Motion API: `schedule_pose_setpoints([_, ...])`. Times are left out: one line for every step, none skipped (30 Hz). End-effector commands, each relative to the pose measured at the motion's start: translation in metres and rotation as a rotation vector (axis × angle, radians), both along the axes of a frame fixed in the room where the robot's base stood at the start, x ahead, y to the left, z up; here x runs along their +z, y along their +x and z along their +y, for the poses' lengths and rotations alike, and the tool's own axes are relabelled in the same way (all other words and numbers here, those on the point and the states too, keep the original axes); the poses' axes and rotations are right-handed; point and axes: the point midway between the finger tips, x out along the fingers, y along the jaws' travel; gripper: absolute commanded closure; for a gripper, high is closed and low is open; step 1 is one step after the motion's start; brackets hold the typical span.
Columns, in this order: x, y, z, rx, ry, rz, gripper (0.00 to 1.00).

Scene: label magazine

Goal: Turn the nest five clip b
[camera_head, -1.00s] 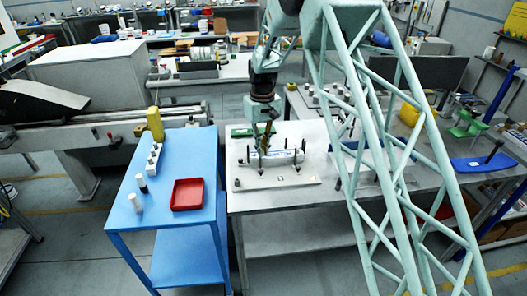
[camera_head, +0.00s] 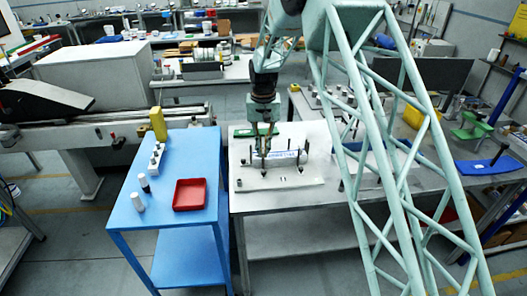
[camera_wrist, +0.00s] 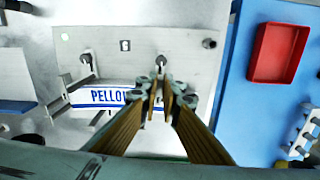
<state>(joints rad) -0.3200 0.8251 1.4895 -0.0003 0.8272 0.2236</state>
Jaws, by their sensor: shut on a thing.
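A pale plate (camera_head: 300,180) lies on the metal table and carries a white label strip (camera_head: 283,155) with blue edges. In the wrist view the strip (camera_wrist: 103,97) reads "PELLO" before my fingers cover the rest. My gripper (camera_wrist: 160,90) points down at the strip's covered end, its fingertips close together on a small grey clip (camera_wrist: 161,62) whose end shows just past the tips. A second grey clip (camera_wrist: 87,60) stands beside the strip, apart from my fingers. My fingers hide most of the held clip. My gripper also shows in the head view (camera_head: 264,153).
Several small items stand on the table behind.

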Motion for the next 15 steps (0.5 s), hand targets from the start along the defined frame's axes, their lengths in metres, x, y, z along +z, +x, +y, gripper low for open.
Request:
schedule_pose_setpoints([0.0008,0.0006,0.0004,-0.001,0.001,-0.001,1.00])
schedule_pose_setpoints([0.0008,0.0006,0.0004,-0.001,0.001,-0.001,1.00])
schedule_pose_setpoints([0.0008,0.0006,0.0004,0.000,0.001,-0.001,1.00])
schedule_pose_setpoints([0.0008,0.0006,0.0004,0.000,0.001,-0.001,1.00])
schedule_pose_setpoints([0.0008,0.0006,0.0004,0.000,0.001,-0.002,1.00])
schedule_pose_setpoints([0.0008,0.0006,0.0004,0.000,0.001,-0.002,1.00])
schedule_pose_setpoints([0.0008,0.0006,0.0004,0.000,0.001,-0.002,1.00])
schedule_pose_setpoints([0.0008,0.0006,0.0004,0.000,0.001,-0.002,0.94])
schedule_pose_setpoints([0.0008,0.0006,0.0004,0.000,0.001,-0.002,0.90])
schedule_pose_setpoints([0.0008,0.0006,0.0004,0.000,0.001,-0.002,0.87])
schedule_pose_setpoints([0.0007,0.0006,0.0004,0.000,0.001,-0.001,0.85])
schedule_pose_setpoints([0.0006,0.0005,0.0003,0.000,0.001,-0.001,0.81])
schedule_pose_setpoints([0.0005,0.0004,0.0002,0.001,0.001,-0.001,0.81])
schedule_pose_setpoints([0.0005,0.0004,0.0002,0.001,0.000,-0.001,0.81])
schedule_pose_setpoints([0.0004,0.0004,0.0002,0.001,0.000,-0.001,0.81])
